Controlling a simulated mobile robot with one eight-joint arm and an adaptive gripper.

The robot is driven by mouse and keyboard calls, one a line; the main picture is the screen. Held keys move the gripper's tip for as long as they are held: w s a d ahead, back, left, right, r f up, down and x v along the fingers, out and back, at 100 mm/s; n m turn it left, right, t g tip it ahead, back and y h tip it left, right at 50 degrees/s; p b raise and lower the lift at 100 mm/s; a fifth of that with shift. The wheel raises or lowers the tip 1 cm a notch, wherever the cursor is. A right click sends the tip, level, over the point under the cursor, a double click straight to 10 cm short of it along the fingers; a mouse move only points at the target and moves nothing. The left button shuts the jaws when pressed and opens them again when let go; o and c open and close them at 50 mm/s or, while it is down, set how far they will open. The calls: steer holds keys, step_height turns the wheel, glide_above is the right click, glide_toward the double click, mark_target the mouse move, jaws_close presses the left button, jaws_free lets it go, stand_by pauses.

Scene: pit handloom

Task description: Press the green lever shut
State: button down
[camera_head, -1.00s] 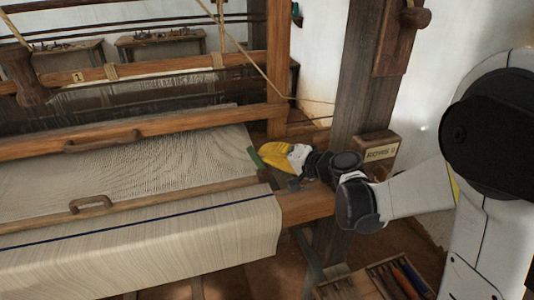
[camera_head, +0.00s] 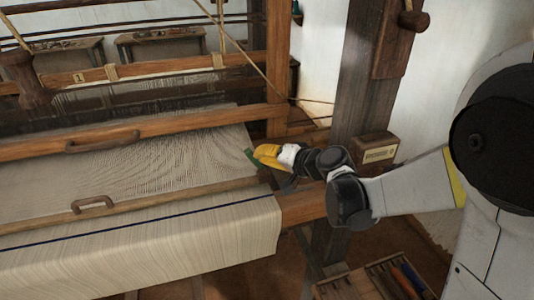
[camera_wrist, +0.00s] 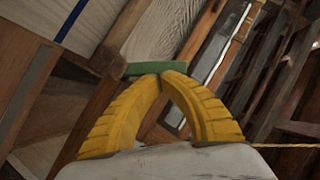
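The green lever (camera_head: 251,158) is a short flat bar at the right end of the loom's front beam. In the wrist view the green lever (camera_wrist: 170,69) lies across the tips of my fingers, beside the end of a wooden beam. My gripper (camera_head: 258,153) has yellow ribbed fingers and reaches left to the lever. In the wrist view my gripper (camera_wrist: 160,75) has its fingertips together, right at the lever; they appear to touch it. Nothing is visibly held between the fingers. The fingers hide part of the lever and its mount.
Woven cloth (camera_head: 140,170) fills the loom on the left. A dark wooden post (camera_head: 360,80) stands behind my arm, with a small labelled box (camera_head: 378,150) by it. A tray of tools (camera_head: 375,282) sits low at the front right. A cord (camera_head: 262,65) slants above the lever.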

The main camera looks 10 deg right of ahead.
steer(key=shift+s+a+f+n+h+p, duration=0.15)
steer(key=shift+a+n+h+p, duration=0.25)
steer(key=shift+a+n+h, duration=0.45)
steer(key=shift+s+a+f+n+h, duration=0.15)
steer(key=shift+a+f+n+h, duration=0.3)
steer(key=shift+a+n+h, duration=0.35)
steer(key=shift+f, duration=0.1)
steer(key=shift+a+f, duration=0.1)
steer(key=shift+f, duration=0.05)
steer(key=shift+s+a+f+b, duration=0.15)
steer(key=shift+a+f+b, duration=0.4)
steer(key=shift+b, duration=0.2)
steer(key=shift+d+f, duration=0.1)
